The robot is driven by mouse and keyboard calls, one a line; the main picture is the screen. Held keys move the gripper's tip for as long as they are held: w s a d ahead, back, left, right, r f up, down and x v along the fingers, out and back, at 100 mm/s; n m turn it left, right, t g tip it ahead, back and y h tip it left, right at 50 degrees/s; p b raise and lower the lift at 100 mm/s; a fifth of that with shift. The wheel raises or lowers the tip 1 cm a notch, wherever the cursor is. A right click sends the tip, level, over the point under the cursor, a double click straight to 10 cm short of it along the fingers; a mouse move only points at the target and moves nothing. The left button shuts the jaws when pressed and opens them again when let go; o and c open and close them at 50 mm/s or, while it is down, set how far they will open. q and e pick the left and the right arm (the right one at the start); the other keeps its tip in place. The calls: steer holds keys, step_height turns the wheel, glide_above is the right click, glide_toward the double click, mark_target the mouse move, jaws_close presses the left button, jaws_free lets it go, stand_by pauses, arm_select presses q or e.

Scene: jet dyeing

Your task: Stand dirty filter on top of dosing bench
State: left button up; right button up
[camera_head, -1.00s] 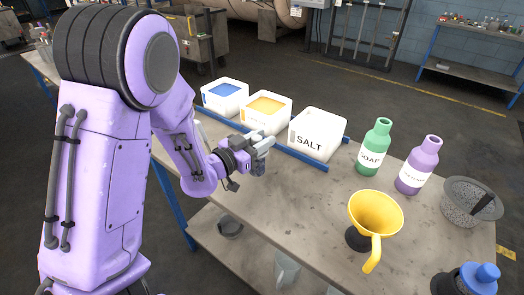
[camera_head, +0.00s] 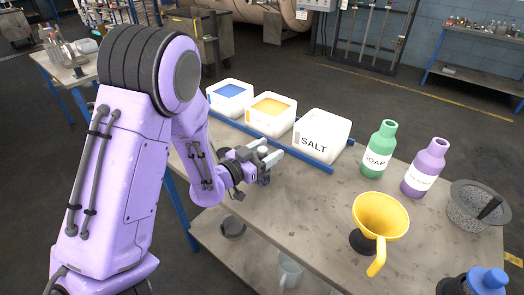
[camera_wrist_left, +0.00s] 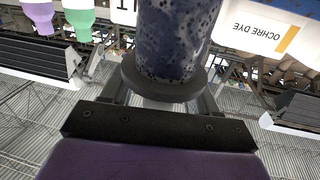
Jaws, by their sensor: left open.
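The dirty filter (camera_wrist_left: 172,40) is a dark blue-grey, speckled cylinder with a wide dark flange in the left wrist view. It fills the space between and in front of my left fingers, with the flange nearest the palm. In the head view my left gripper (camera_head: 268,158) is open over the near left part of the dosing bench (camera_head: 305,205), in front of the white boxes. Only a small dark part of the filter shows under the fingers there. I cannot tell whether it touches the bench top. My right gripper is not in view.
White dye boxes and the salt box (camera_head: 322,136) stand along a blue rail (camera_head: 290,151). The soap bottle (camera_head: 379,150), purple bottle (camera_head: 424,168), yellow funnel (camera_head: 381,215) and grey mortar (camera_head: 476,207) stand to the right. The bench middle is clear.

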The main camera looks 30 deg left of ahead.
arm_select(q)
steer(key=b+v, duration=0.2)
steer(key=v, duration=0.3)
steer(key=shift+a+f, duration=0.1)
steer(key=p, duration=0.7)
glide_toward(258, 156)
steer(key=shift+w+d+r+b, duration=0.2)
steer(key=shift+w+r+b, duration=0.1)
steer(key=shift+w, duration=0.2)
steer(key=shift+f, duration=0.1)
